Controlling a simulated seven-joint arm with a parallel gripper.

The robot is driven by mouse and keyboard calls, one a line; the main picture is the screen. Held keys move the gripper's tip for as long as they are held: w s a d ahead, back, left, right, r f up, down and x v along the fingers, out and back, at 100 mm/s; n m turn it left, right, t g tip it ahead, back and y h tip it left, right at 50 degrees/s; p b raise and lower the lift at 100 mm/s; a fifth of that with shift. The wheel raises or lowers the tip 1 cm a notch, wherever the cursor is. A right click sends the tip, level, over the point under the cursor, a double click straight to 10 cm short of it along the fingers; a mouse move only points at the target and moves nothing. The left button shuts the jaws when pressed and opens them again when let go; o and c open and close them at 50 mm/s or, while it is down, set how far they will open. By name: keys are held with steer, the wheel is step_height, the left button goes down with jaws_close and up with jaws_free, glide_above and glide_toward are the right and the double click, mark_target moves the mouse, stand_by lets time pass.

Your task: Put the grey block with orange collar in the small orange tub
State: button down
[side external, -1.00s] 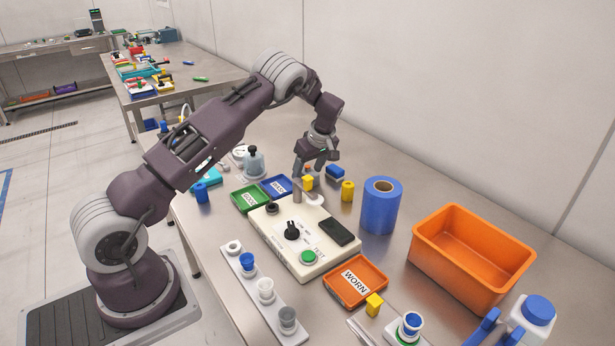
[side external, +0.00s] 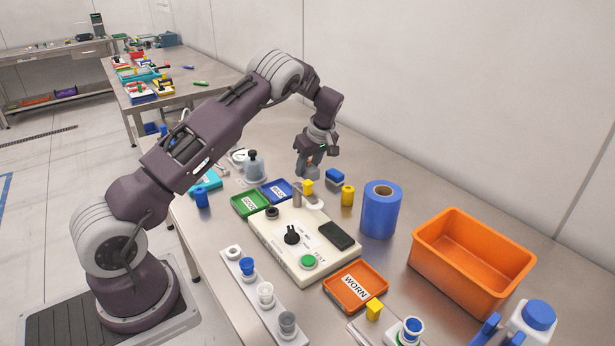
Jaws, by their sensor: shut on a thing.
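My gripper (side external: 308,173) points down at the back of the bench, behind the cream test box, and its fingers are close together around a small piece. The piece is mostly hidden between the fingers; a touch of orange (side external: 309,164) shows there, consistent with the grey block with orange collar. I cannot tell whether it touches the bench. The small orange tub (side external: 377,271), shallow and labelled WORN, sits at the front right of the test box and looks empty.
A blue block (side external: 335,177), yellow cylinder (side external: 347,195), blue roll (side external: 379,212) and large orange bin (side external: 460,270) stand to the right. Green (side external: 250,204) and blue (side external: 277,190) trays are left.

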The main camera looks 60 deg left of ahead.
step_height(320, 180, up, 7)
step_height(320, 180, up, 6)
steer(key=w+d+f+m+t+h, duration=0.1)
steer(key=w+d+m, duration=0.25)
steer(key=d, duration=0.55)
steer(key=w+d+m+t, duration=0.1)
steer(key=w+d+m, duration=0.25)
steer(key=d, duration=0.55)
steer(key=s+d+m+t+h, duration=0.25)
steer(key=d+m, duration=0.85)
steer(key=d, duration=1.8)
steer(key=shift+h, duration=0.45)
steer(key=f, duration=1.4)
steer(key=shift+w+f, duration=0.2)
steer(key=shift+f, duration=0.15)
steer(key=c, duration=0.9)
jaws_free()
steer(key=shift+f, duration=0.1)
